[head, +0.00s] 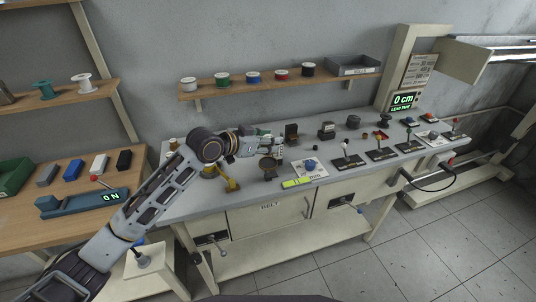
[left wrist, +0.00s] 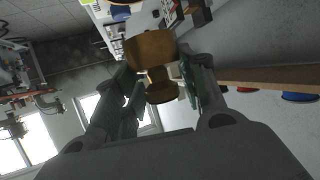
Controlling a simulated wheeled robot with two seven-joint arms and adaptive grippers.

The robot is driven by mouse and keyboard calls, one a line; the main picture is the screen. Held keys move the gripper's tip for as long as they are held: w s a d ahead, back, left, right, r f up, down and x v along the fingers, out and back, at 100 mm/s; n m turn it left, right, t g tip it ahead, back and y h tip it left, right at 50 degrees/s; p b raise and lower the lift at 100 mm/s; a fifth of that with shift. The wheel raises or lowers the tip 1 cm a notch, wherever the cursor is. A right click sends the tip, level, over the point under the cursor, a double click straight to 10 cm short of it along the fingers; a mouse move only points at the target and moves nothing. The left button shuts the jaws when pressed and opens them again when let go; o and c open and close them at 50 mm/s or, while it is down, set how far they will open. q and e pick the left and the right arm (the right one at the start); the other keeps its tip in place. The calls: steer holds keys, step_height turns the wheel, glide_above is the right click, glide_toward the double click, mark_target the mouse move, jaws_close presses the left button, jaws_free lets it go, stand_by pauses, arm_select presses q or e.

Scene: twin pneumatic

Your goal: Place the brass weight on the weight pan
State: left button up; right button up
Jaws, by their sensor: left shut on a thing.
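The brass weight (left wrist: 150,50) shows in the left wrist view as a wide brown-gold body with a narrow neck and a knob nearer the camera. My left gripper (left wrist: 160,88) is shut on it, with a green-grey finger on each side of the neck and knob. In the head view my left gripper (head: 270,145) is above the left part of the grey bench, and I cannot make out the weight there. A dark, round, dish-like piece on a stand (head: 268,164) is just below the gripper; it may be the weight pan. I cannot tell whether they touch. My right gripper is not in view.
A shelf with spools (head: 253,78) is on the wall behind. A wooden side table (head: 80,222) is at left.

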arm_select(q)
steer(key=shift+f, duration=0.6)
steer(key=shift+f, duration=1.9)
steer(key=shift+f, duration=0.1)
